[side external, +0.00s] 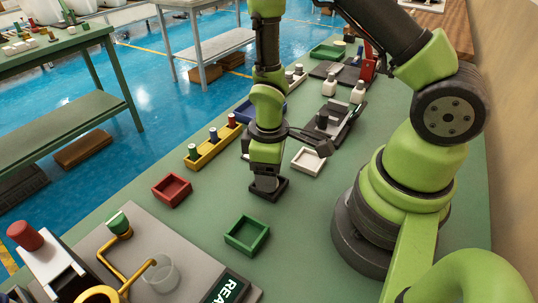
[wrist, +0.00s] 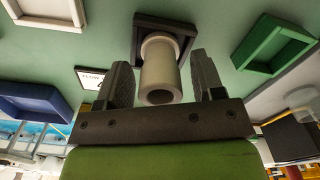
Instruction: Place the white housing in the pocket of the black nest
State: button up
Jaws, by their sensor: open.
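The white housing (wrist: 160,75) is a cream hollow cylinder in the wrist view. Its far end lies inside the square rim of the black nest (wrist: 141,33), and it looks upright there. How deep it sits in the pocket is hard to see. My gripper (wrist: 160,68) is open, with one finger on each side of the housing and a visible gap to both. In the side view my gripper (side external: 267,188) is down at the black nest (side external: 284,190), and it hides the housing.
A white tray (side external: 309,162), a green tray (side external: 247,235) and a red tray (side external: 172,190) stand around the nest. A yellow rack (side external: 213,148) with several coloured cylinders is behind. A dark fixture (side external: 340,128) stands further back. Green table surface is clear between them.

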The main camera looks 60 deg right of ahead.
notch_tip(320, 180, up, 20)
jog(key=s+m+t, duration=0.2)
jog(key=m+t, duration=0.1)
jog(key=s+a+r+m+t+y, duration=0.1)
jog(key=s+r+m+t, duration=0.3)
jog(key=r, duration=0.4)
jog(key=s+m+y, duration=0.1)
jog(key=s, duration=0.1)
jog(key=shift+s+a, duration=0.35)
